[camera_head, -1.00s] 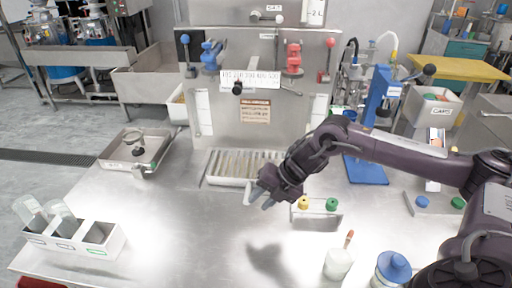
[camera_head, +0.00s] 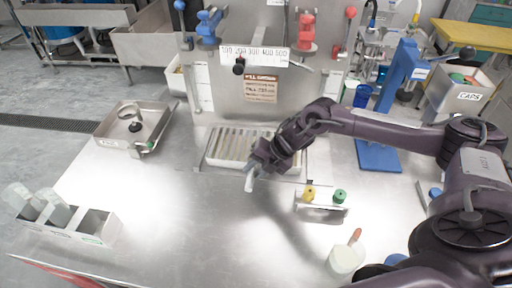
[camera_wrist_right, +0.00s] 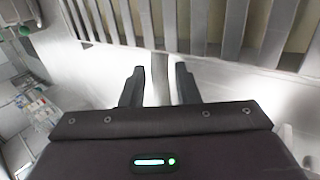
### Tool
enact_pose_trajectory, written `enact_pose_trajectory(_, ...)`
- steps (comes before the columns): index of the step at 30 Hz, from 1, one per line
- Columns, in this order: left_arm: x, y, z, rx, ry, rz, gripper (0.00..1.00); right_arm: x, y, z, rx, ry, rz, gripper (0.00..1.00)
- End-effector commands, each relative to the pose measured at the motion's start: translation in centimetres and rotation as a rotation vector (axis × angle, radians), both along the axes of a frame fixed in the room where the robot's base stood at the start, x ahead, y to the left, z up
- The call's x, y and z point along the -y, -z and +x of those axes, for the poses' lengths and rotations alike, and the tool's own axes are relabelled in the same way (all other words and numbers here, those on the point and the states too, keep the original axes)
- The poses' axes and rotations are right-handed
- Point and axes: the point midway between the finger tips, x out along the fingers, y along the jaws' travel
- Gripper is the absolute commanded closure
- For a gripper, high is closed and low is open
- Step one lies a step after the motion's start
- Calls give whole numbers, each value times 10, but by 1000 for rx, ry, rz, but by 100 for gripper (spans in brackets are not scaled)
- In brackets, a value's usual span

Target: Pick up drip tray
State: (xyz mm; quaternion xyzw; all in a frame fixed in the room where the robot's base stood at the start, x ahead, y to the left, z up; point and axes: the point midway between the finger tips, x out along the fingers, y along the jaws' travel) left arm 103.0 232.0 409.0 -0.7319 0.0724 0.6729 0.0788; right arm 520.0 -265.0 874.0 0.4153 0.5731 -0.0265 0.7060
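The drip tray (camera_head: 226,146) is a pale rectangular tray with a slatted grate, set at the foot of the upright metal panel. Its slats and near edge fill the top of the right wrist view (camera_wrist_right: 205,52). My right gripper (camera_head: 250,180) is at the tray's near edge, in front of its middle, and its arm hides the tray's right part. My left gripper is not in view.
A metal pan (camera_head: 133,128) sits left of the tray. A white box with compartments (camera_head: 75,222) is at front left. A small holder with yellow and green knobs (camera_head: 322,213) stands close to my right arm. A white jar (camera_head: 345,260) is at the front. The table's middle front is clear.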

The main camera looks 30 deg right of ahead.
Motion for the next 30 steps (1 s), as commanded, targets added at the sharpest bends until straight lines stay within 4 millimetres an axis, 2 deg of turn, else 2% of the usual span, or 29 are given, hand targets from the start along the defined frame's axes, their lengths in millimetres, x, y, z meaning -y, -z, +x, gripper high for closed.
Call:
enact_pose_trajectory(4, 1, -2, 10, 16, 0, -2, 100, -3, 6, 2, 0, 1, -1, 71)
enact_pose_trajectory(9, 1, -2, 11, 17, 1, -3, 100, -3, 6, 2, 0, 1, -1, 71)
enact_pose_trajectory(16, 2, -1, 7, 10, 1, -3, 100, -3, 6, 2, 0, 1, -1, 100)
enact_pose_trajectory(27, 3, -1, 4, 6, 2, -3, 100, -3, 4, 3, 4, 1, -1, 100)
enact_pose_trajectory(30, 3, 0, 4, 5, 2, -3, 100, -2, -2, 4, 7, 1, 0, 100)
